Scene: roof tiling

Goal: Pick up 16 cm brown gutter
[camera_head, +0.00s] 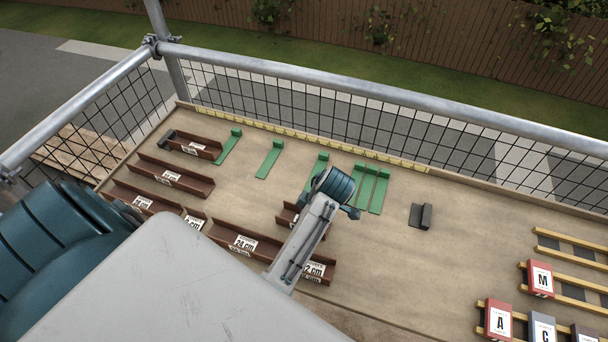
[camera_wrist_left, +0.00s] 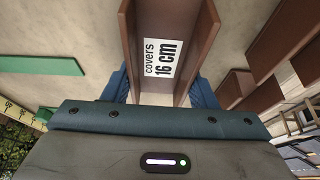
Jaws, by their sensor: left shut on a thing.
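The brown 16 cm gutter (camera_wrist_left: 204,40), a channel with a white label reading "covers 16 cm", is between the two blue fingers of my left gripper (camera_wrist_left: 163,90) in the left wrist view. The gripper is shut on it, one finger against each side wall. In the head view a short brown gutter (camera_head: 288,216) is partly hidden behind my left arm, and the left fingers are hidden there. I cannot tell whether the held gutter touches the board. My right gripper is not in view.
Other brown gutters (camera_head: 243,243) with labels lie in rows on the board at left and centre. A dark grey piece (camera_head: 421,216) lies right of centre. Lettered blocks (camera_head: 540,279) rest on wooden battens at right. A mesh guardrail (camera_head: 340,82) bounds the back.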

